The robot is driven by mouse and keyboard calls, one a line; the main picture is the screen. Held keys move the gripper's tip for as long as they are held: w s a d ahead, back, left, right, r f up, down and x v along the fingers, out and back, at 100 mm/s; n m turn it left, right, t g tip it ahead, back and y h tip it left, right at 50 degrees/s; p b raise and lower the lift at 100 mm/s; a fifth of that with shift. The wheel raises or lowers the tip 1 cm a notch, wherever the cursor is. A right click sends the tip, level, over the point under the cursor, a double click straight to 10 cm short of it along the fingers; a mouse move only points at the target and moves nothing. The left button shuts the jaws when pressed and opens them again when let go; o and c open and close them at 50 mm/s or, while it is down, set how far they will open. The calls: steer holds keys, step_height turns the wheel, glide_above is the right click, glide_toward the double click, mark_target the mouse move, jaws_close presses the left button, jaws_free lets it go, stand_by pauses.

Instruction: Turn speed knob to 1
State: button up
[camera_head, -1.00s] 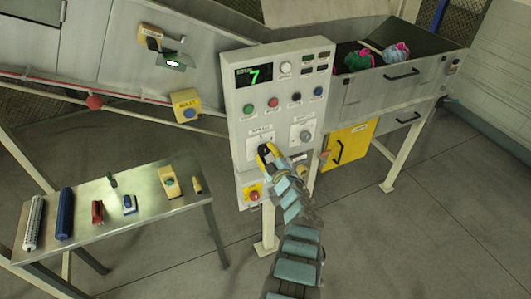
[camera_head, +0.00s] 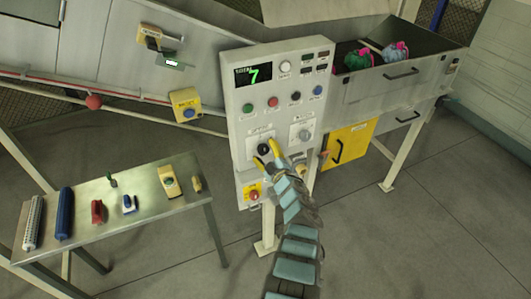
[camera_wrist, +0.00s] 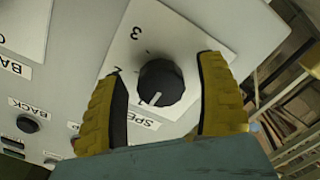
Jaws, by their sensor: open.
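The speed knob (camera_head: 264,149) is a black round dial on a white plate at the lower left of the grey control panel. In the wrist view the knob (camera_wrist: 162,80) has a white pointer line aimed down and slightly left in the picture, towards the partly covered SPEED label. In the head view my gripper (camera_head: 268,153) is at the plate.
The panel (camera_head: 243,112) also has a green 7 display (camera_head: 254,74), several coloured buttons and a grey dial (camera_head: 304,135) to the right. A red button on yellow (camera_head: 253,194) sits below. A table (camera_head: 150,203) with small tools stands left.

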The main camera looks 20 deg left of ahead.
mark_target(266, 152)
steer(key=shift+s+d+f, duration=0.1)
steer(key=shift+s, duration=0.05)
steer(key=shift+s+d+f, duration=0.1)
steer(key=shift+s+f, duration=0.15)
steer(key=shift+s, duration=0.05)
steer(key=shift+s+d+r, duration=0.1)
steer(key=shift+s+d, duration=0.25)
steer(key=shift+d, duration=0.1)
steer(key=shift+s+d+r, duration=0.1)
steer(key=shift+d+r, duration=0.2)
steer(key=shift+d, duration=0.05)
steer(key=shift+s+d+f, duration=0.1)
steer(key=shift+s+d, duration=0.05)
steer(key=shift+s, duration=0.1)
steer(key=v, duration=0.4)
steer(key=shift+s+d, duration=0.1)
steer(key=shift+s, duration=0.05)
